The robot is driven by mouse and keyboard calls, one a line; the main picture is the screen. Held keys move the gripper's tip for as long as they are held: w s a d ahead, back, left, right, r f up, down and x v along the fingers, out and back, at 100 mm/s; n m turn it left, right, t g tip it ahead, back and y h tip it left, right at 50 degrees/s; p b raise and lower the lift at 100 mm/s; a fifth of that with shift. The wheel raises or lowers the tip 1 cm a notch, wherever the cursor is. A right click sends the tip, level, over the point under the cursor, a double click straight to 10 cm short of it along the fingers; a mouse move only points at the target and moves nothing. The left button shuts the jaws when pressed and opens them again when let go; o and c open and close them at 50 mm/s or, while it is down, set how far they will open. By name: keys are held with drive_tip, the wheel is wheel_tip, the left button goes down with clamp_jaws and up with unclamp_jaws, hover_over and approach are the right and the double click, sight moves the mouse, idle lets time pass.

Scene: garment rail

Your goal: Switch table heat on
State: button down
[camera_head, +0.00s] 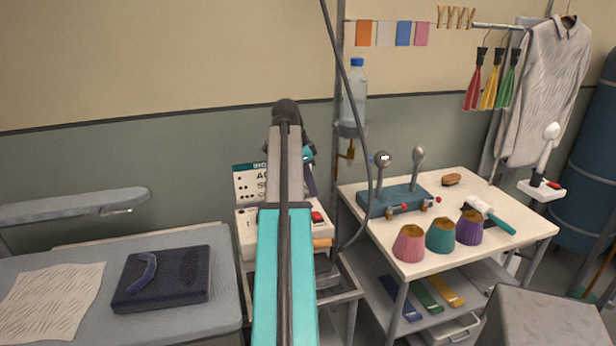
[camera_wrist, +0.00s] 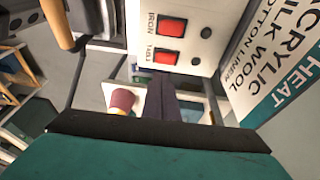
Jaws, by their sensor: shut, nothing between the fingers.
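A white control box (camera_head: 246,236) stands behind my arm, partly hidden by it. In the wrist view the box (camera_wrist: 190,45) carries two red rocker switches, one labelled IRON (camera_wrist: 172,27) and one whose label looks like TABLE (camera_wrist: 165,57). A red switch (camera_head: 317,217) also shows in the head view just right of my arm. My gripper (camera_wrist: 163,78) is shut and empty, its dark fingers pointing at the box just below the TABLE switch in the picture. Its fingers (camera_head: 312,190) partly show in the head view. I cannot tell whether they touch the box.
A fabric heat chart (camera_wrist: 275,75) stands beside the switches. An ironing table (camera_head: 215,320) with a dark pad is at left. A white trolley (camera_head: 365,225) with levers and coloured cups stands at right. A hanging cable (camera_head: 345,80) runs close to my arm.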

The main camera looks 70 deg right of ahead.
drive_tip(key=p, duration=0.2)
hover_over(317, 215)
drive_tip(key=a, duration=0.2)
wheel_tip(317, 215, down, 6)
drive_tip(key=shift+d+r, duration=0.1)
drive_tip(key=shift+r, duration=0.1)
drive_tip(key=shift+f, duration=0.95)
drive_tip(key=shift+f, duration=0.15)
drive_tip(key=shift+s+f+b, duration=0.1)
drive_tip(key=shift+f+b, duration=0.05)
drive_tip(key=shift+b, duration=0.25)
drive_tip(key=shift+w+d+r, duration=0.25)
drive_tip(key=shift+w+d, duration=0.25)
